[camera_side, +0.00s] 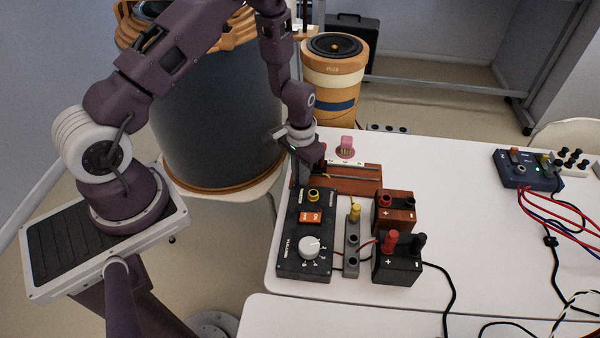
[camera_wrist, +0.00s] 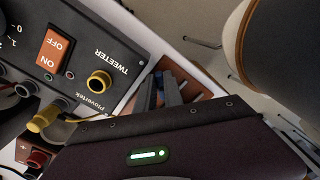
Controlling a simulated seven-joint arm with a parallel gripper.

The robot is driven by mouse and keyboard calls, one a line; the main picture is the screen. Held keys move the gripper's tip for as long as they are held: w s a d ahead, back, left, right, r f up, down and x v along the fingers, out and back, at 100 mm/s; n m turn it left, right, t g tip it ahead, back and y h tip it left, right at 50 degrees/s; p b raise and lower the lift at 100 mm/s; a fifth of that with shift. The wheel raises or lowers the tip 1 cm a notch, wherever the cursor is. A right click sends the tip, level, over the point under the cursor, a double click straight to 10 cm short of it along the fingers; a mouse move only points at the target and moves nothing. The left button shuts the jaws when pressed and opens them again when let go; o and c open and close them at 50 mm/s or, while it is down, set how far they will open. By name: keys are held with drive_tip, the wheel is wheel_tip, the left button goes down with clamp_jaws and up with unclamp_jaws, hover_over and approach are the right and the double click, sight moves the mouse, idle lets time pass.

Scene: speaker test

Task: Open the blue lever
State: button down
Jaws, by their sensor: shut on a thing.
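My gripper (camera_side: 306,180) points down at the left end of a reddish-brown wooden block (camera_side: 352,186), just behind the black control box. In the wrist view my gripper (camera_wrist: 160,90) has its dark fingers close together over the wooden block (camera_wrist: 192,82), shut on a small blue piece (camera_wrist: 158,84) that seems to be the blue lever. Most of the lever is hidden by the fingers, so its angle cannot be told. In the side view the lever is hidden behind my gripper.
The black control box (camera_side: 290,262) with an orange switch and white knob is close in front of my gripper. A grey strip (camera_side: 351,262) and two terminal boxes (camera_side: 397,270) stand to its right. A blue box (camera_side: 530,178) with cables is far right. The table's middle right is clear.

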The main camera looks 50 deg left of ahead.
drive_tip(key=n, duration=0.4)
drive_tip(key=shift+w+d, duration=0.1)
drive_tip(key=shift+d, duration=0.1)
drive_tip(key=shift+w+d+n, duration=0.1)
drive_tip(key=shift+n, duration=1.9)
drive_tip(key=c, duration=1.5)
unclamp_jaws()
drive_tip(key=shift+o, duration=0.2)
wheel_tip(320, 180, up, 7)
drive_tip(key=shift+r, duration=0.1)
